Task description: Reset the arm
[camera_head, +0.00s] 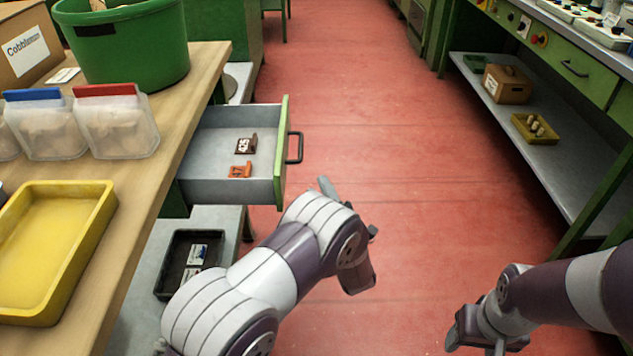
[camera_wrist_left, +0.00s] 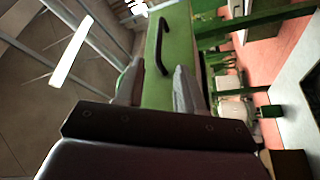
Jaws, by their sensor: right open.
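My left arm reaches in from the bottom left, and its gripper (camera_head: 348,208) is mostly hidden behind its own wrist in the head view. In the left wrist view the two fingers of the left gripper (camera_wrist_left: 158,92) stand apart with nothing held between them. The green drawer front with its dark handle (camera_wrist_left: 160,55) shows beyond them. My right gripper (camera_head: 470,335) hangs low at the bottom right over the red floor, open and empty.
An open drawer (camera_head: 225,140) with two small tags stands right of the wooden bench. A yellow tray (camera_head: 100,205), tubs and a green bucket (camera_head: 135,45) are on the bench. A small yellow tray (camera_head: 520,135) with corks sits on the right shelf. The red aisle is clear.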

